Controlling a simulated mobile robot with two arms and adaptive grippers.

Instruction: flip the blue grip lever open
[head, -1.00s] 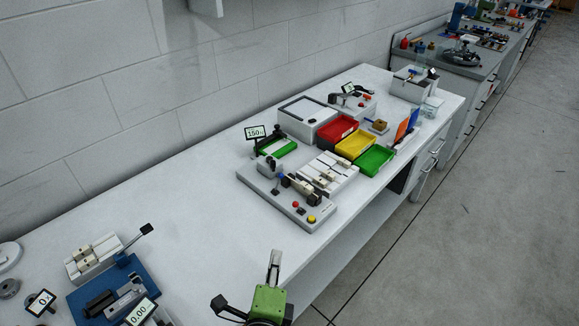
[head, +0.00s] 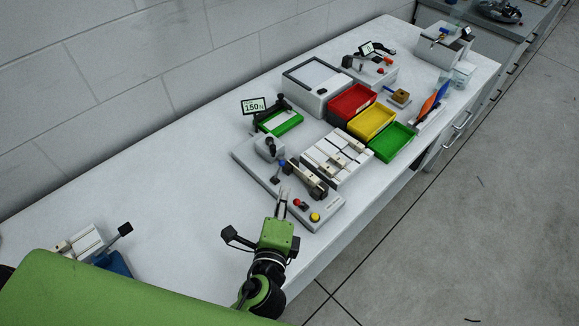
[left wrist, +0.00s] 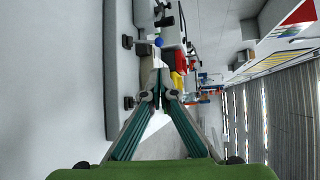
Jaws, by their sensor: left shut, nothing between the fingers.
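A small blue grip lever (head: 281,163) stands on the grey plate (head: 322,217) of a welding fixture, beside a dark clamp with a beige cylindrical piece (head: 306,177). Its blue end also shows in the left wrist view (left wrist: 159,42), just beyond my fingertips. My left gripper (head: 283,194) is shut and empty, low at the front edge of the fixture. In the left wrist view, its fingertips (left wrist: 160,82) meet in front of the beige part. I cannot tell whether they touch anything. My right gripper is not in view.
A white slotted block (head: 352,152) stands behind. Red, yellow and green bins (head: 392,141) are farther right.

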